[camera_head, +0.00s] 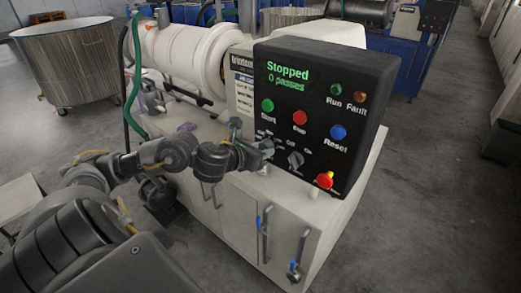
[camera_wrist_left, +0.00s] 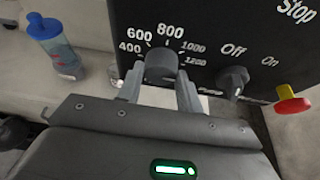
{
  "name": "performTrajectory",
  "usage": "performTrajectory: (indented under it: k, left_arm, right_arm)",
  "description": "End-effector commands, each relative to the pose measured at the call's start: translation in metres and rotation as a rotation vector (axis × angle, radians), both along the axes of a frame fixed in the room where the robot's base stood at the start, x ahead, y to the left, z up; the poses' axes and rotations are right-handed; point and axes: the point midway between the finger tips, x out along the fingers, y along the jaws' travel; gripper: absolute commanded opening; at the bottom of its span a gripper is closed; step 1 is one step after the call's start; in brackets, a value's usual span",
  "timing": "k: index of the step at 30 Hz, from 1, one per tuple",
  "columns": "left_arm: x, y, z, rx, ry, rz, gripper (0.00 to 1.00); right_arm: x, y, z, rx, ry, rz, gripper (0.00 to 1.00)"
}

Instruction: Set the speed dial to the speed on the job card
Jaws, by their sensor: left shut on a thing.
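The black control panel (camera_head: 345,72) faces me, its display reading "Stopped, 0 passes". In the left wrist view the speed dial (camera_wrist_left: 160,64) is a dark round knob under the marks 400, 600, 800, 1000 and 1200. My left gripper (camera_wrist_left: 161,84) is shut on the dial, one finger on each side. In the head view the left gripper (camera_head: 263,149) is at the panel's lower left and mostly hides the dial. I cannot tell which mark the dial points to. A card (camera_head: 243,92) is beside the panel; its small print is unreadable. My right gripper is not in view.
Just right of the dial is an Off/On switch (camera_wrist_left: 233,80), then a red emergency stop (camera_wrist_left: 292,104). Start (camera_head: 267,105), Stop (camera_head: 300,117) and Reset (camera_head: 338,132) buttons sit above. A blue-lidded bottle (camera_wrist_left: 50,40) stands left of the panel.

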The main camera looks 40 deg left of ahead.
Motion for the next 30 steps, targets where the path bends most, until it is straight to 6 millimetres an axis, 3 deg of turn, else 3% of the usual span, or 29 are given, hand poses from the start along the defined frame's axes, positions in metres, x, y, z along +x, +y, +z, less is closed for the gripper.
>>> performTrajectory:
  k: [2,3,8,17,23,30]
  left_arm:
    - [0.000,0.001,0.000,0.001,0.000,0.001,0.13]
    - [0.000,0.001,0.000,0.001,0.000,0.001,0.38]
    - [0.000,0.000,0.000,0.001,0.000,0.000,0.58]
    - [-0.001,0.000,0.001,0.001,0.000,0.000,0.58]
    - [-0.023,0.000,0.009,0.007,0.002,-0.004,0.58]
    - [-0.040,-0.005,0.018,-0.008,0.007,-0.009,0.58]
  right_arm:
    - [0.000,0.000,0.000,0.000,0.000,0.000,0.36]
    - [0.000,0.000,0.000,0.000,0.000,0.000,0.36]
    - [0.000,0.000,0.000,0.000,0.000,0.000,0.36]
    - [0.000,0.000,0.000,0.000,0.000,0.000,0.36]
    - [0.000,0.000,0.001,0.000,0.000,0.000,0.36]
    - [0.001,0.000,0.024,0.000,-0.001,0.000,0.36]
